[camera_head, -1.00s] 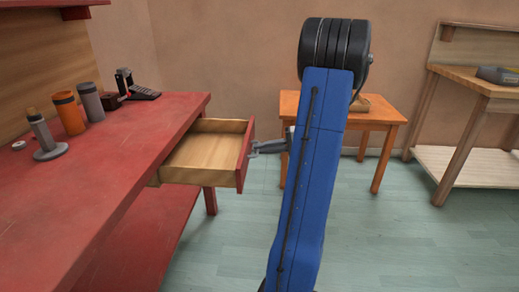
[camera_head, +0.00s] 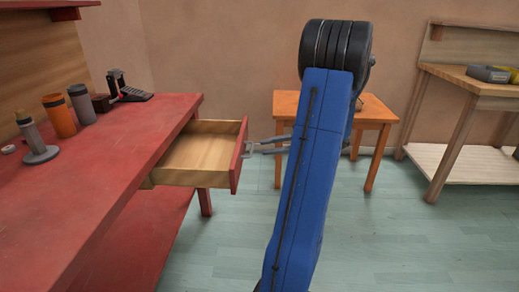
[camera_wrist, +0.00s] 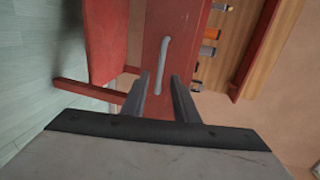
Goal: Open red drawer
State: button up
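The red drawer stands pulled out from the red workbench, and its wooden inside (camera_head: 202,152) looks empty. Its red front (camera_head: 238,156) faces my arm. In the wrist view, the drawer front (camera_wrist: 182,45) carries a grey bar handle (camera_wrist: 164,62). My gripper (camera_head: 247,147) is at the drawer front, partly hidden by my blue arm. Its two fingers are apart, and in the wrist view my gripper (camera_wrist: 161,77) shows the handle between and ahead of the fingertips, not clamped.
The red workbench (camera_head: 95,165) holds an orange cylinder (camera_head: 59,117), a grey cylinder (camera_head: 81,104) and a stand with a round base (camera_head: 40,155). An orange table (camera_head: 370,112) stands behind my arm. A wooden bench (camera_head: 470,85) is at right. Floor between is clear.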

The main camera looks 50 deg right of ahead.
jog(key=v, duration=1.2)
jog(key=shift+s+d, duration=0.1)
jog(key=shift+s, duration=0.05)
